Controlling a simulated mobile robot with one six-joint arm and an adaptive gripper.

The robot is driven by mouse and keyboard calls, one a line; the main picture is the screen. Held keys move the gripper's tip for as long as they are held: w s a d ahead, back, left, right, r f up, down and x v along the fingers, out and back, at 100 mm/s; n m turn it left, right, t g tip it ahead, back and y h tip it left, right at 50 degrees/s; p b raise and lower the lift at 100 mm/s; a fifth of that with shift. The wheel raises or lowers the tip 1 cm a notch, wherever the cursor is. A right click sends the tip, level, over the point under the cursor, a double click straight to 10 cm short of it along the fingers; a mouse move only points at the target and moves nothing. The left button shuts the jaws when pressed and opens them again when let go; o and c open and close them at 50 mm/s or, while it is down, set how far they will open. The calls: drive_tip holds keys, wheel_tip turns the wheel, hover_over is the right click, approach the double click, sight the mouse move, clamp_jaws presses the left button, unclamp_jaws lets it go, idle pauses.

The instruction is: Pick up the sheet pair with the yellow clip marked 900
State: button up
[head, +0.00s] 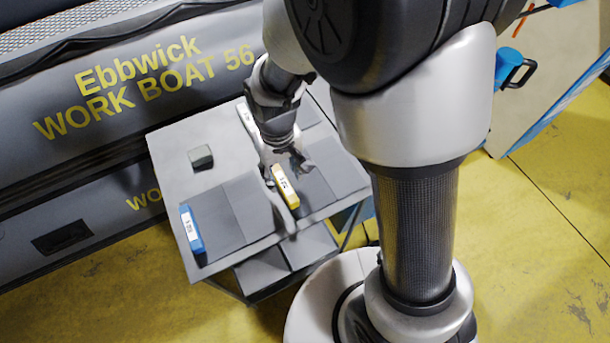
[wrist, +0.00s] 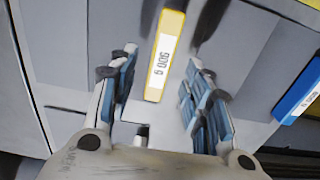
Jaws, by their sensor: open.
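The yellow clip (head: 285,186) sits at the edge of a grey sheet pair (head: 316,188) on a light grey table. In the wrist view the yellow clip (wrist: 164,55) carries a white label with dark figures, turned and hard to read, seemingly with 9 and zeros. My gripper (head: 287,172) is over the table close to the clip. In the wrist view its fingers (wrist: 160,100) are spread to either side of the clip's near end, with a gap on both sides. Nothing is held. The gripper covers part of the sheets in the head view.
A blue clip (head: 192,230) with a white label holds grey sheets at the table's left front; it also shows in the wrist view (wrist: 300,92). A whitish clip (head: 247,118) lies at the back. The boat (head: 130,100) is behind.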

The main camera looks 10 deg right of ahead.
sight(284, 183)
wheel_tip(284, 183, down, 5)
drive_tip(key=shift+s+r+b, duration=0.1)
drive_tip(key=shift+r+b, duration=0.05)
drive_tip(key=shift+b, duration=0.8)
drive_tip(key=shift+r, duration=0.1)
drive_tip(key=shift+c, duration=0.5)
clamp_jaws()
